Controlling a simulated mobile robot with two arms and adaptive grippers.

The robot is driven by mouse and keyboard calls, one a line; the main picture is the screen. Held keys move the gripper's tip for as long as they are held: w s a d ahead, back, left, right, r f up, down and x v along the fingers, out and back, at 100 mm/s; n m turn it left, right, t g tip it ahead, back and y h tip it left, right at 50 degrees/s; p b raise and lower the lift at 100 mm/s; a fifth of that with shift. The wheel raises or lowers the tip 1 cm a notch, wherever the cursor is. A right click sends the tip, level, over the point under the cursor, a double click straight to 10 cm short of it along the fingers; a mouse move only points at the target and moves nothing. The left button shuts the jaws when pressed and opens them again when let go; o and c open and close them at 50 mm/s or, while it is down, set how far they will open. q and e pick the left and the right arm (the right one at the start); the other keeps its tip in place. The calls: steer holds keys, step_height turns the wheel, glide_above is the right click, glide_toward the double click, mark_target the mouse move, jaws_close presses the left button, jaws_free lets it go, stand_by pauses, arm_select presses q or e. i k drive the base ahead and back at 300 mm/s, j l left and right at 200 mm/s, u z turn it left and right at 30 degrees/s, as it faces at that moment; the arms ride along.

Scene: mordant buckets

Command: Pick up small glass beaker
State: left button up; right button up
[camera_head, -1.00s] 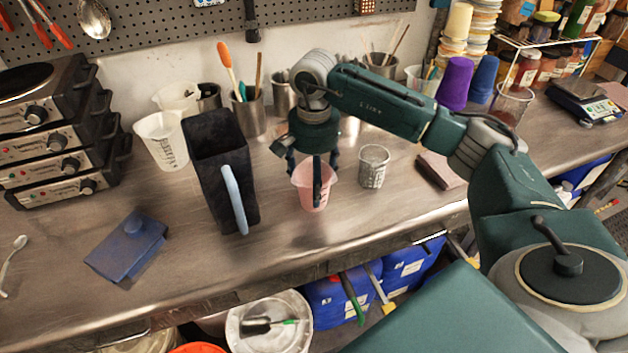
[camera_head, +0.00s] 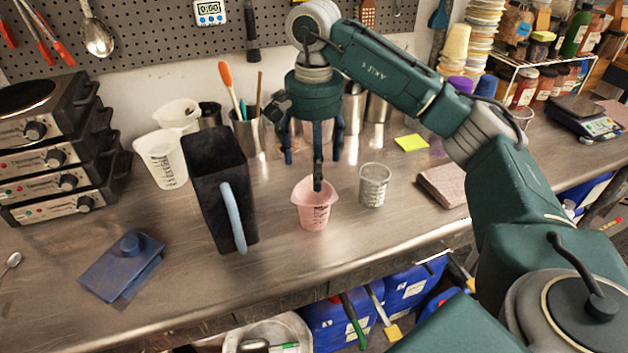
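A small clear beaker with grey markings (camera_head: 374,186) stands upright on the metal bench. A pink translucent measuring cup (camera_head: 313,212) stands just left of it. My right gripper (camera_head: 315,165) hangs fingers down over the pink cup, left of and apart from the clear beaker. Its fingers are spread, with nothing held between them. The front finger overlaps the pink cup's rim in the picture; I cannot tell whether it touches. My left gripper is not in view.
A tall dark pitcher with a pale blue handle (camera_head: 213,185) stands left of the pink cup. A brownish folded cloth or block (camera_head: 444,187) lies to the right. A blue lidded item (camera_head: 122,266) lies front left. Steel tool cups (camera_head: 247,132) stand behind.

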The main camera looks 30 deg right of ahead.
mark_target(374, 179)
steer(key=z, duration=1.45)
